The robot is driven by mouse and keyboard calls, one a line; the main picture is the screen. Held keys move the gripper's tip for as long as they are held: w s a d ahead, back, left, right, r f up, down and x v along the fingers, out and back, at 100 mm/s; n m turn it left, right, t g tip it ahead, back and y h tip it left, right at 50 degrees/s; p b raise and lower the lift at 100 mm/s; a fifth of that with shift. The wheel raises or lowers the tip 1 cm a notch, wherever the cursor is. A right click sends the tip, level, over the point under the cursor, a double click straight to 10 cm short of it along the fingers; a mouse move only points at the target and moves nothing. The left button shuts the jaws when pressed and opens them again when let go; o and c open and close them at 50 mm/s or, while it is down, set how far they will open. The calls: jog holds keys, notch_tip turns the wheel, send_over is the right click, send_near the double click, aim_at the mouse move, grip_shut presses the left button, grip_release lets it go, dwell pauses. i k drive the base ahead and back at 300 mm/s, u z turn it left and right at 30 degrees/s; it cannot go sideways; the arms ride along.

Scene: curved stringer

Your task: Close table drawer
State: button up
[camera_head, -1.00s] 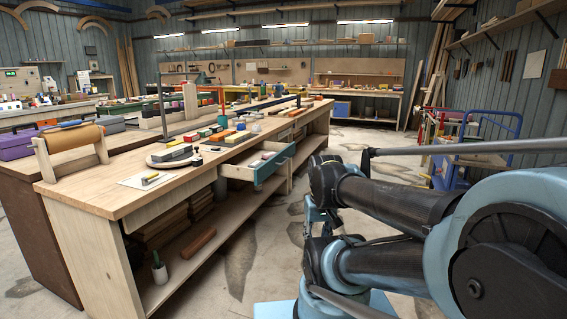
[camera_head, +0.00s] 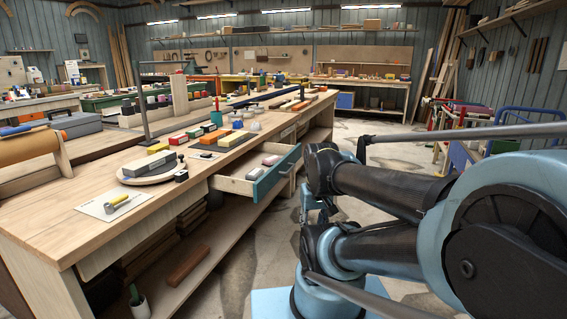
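The table drawer (camera_head: 236,187) is pulled out from the right long side of the wooden workbench (camera_head: 60,222). It has pale wooden walls and a teal front panel (camera_head: 276,174) facing my arm. A few small pink and white items lie inside it. My folded dark and blue arm fills the right side. Small dark linkage parts (camera_head: 318,208) hang below its front joint, just right of the drawer front, and may be my gripper. They are too small and covered to show fingers. A gap shows between the arm and the drawer front.
Coloured blocks, a round board (camera_head: 150,167) and a paper sheet (camera_head: 113,204) lie on the benchtop. A lower shelf holds a brown block (camera_head: 188,266) and a potted plant (camera_head: 138,302). Concrete floor is free beyond the drawer. A blue trolley (camera_head: 470,150) stands right.

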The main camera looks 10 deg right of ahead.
aim_at(230, 178)
jog(key=i, duration=0.65)
jog(key=k, duration=1.05)
jog(key=z, duration=0.65)
jog(key=i, duration=1.15)
jog(key=u, duration=0.5)
jog(key=i, duration=0.5)
jog(key=u, duration=0.35)
